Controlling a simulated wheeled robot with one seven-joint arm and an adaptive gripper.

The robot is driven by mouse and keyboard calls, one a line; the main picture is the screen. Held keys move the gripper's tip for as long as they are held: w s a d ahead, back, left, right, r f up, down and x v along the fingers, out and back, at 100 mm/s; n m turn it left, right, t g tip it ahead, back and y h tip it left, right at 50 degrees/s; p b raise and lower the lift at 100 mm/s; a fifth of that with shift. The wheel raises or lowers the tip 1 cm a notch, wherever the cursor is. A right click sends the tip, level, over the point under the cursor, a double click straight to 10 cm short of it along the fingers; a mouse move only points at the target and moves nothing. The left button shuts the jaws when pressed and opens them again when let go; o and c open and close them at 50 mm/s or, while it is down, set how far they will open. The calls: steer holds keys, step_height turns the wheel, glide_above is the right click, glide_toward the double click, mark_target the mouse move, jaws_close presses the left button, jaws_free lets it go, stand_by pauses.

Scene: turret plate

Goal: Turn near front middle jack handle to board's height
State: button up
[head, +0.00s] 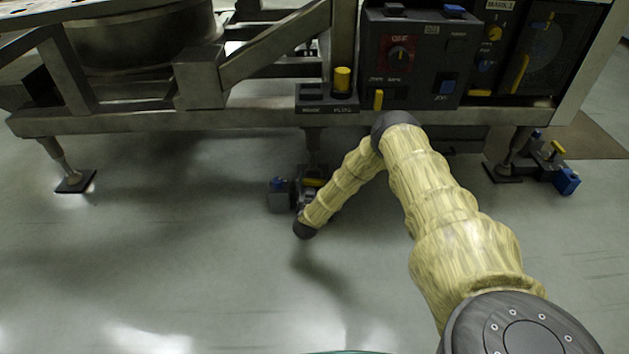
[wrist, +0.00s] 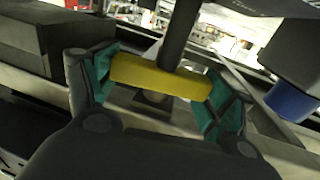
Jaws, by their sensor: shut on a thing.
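The near front middle jack stands under the front beam, and its yellow handle (wrist: 160,78) is a short bar at the end of a dark shaft (wrist: 180,35) in the wrist view. My gripper (wrist: 160,84) has its teal-padded fingers shut on the handle, one at each end of the bar. My arm hides part of the jack there, and the fingers are hard to make out. The board's height cannot be read from these views.
The frame's front beam (head: 150,119) runs above my gripper. A control box (head: 412,58) with knobs and a yellow button (head: 342,79) sit over it. Another jack with a blue block (head: 567,181) stands at right, and a jack foot (head: 75,182) at left. The front floor is clear.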

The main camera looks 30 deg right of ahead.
steer(key=m+g+h, duration=0.2)
steer(key=g, duration=0.1)
steer(key=m+g+h, duration=0.2)
steer(key=m+g, duration=0.1)
steer(key=shift+f+g+h, duration=0.1)
steer(key=shift+g+h, duration=0.2)
steer(key=shift+h, duration=0.1)
steer(key=m+g+h+b, duration=0.1)
steer(key=m+g+b, duration=0.1)
steer(key=g, duration=0.3)
steer(key=shift+m, duration=0.9)
steer(key=shift+m+g+b, duration=0.4)
steer(key=shift+m+g, duration=0.1)
steer(key=shift+g, duration=0.8)
steer(key=o, duration=0.9)
steer(key=shift+o, duration=0.2)
steer(key=shift+s+r, duration=0.1)
steer(key=shift+r, duration=4.95)
